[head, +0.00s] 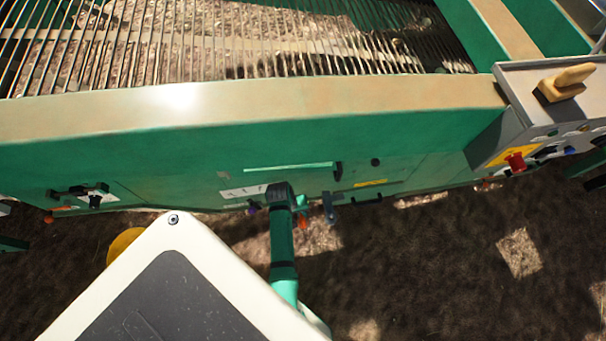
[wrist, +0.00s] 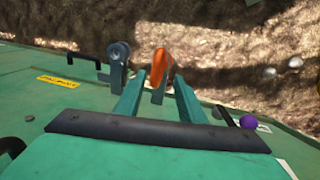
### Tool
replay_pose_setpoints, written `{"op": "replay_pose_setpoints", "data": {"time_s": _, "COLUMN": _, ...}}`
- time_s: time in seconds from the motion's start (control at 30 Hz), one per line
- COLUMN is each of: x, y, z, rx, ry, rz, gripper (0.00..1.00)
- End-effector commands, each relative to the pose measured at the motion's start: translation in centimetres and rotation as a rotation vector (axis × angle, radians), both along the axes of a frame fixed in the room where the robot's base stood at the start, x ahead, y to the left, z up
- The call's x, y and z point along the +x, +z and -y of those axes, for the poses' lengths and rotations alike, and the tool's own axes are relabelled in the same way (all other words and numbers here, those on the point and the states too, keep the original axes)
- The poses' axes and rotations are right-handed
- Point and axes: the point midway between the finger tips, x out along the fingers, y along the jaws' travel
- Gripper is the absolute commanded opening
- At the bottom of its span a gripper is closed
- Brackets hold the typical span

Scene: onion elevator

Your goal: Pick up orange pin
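The orange pin (wrist: 161,66) stands out from the edge of the green machine panel in the wrist view. It also shows in the head view (head: 303,222), small and partly blocked by my arm. My gripper (wrist: 159,80) is open, with one teal finger on each side of the pin's lower part. The pin appears to be between the fingertips, with gaps on both sides; I cannot tell the exact depth.
A grey latch (wrist: 118,58) stands close left of the pin in the wrist view. A purple knob (wrist: 249,121) sits to the right. A black handle (wrist: 83,60) is on the panel. In the head view, a control box (head: 550,90) stands at right. Open ground lies beyond the panel.

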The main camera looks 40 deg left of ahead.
Motion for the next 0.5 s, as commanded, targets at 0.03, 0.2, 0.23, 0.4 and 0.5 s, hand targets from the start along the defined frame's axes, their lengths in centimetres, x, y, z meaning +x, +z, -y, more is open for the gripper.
{"op": "replay_pose_setpoints", "data": {"time_s": 0.03, "x": 0.2, "y": -0.7, "z": 0.1, "rx": -0.001, "ry": 0.0, "rz": -0.001, "gripper": 0.36}}
{"op": "replay_pose_setpoints", "data": {"time_s": 0.2, "x": 0.4, "y": -2.2, "z": 0.3, "rx": 0.001, "ry": -0.001, "rz": 0.001, "gripper": 0.36}}
{"op": "replay_pose_setpoints", "data": {"time_s": 0.23, "x": 0.4, "y": -2.3, "z": 0.3, "rx": 0.001, "ry": -0.001, "rz": 0.001, "gripper": 0.36}}
{"op": "replay_pose_setpoints", "data": {"time_s": 0.4, "x": 0.9, "y": -3.5, "z": 0.6, "rx": 0.0, "ry": -0.002, "rz": 0.0, "gripper": 0.36}}
{"op": "replay_pose_setpoints", "data": {"time_s": 0.5, "x": 1.6, "y": -4.8, "z": 0.8, "rx": 0.0, "ry": -0.002, "rz": 0.0, "gripper": 0.36}}
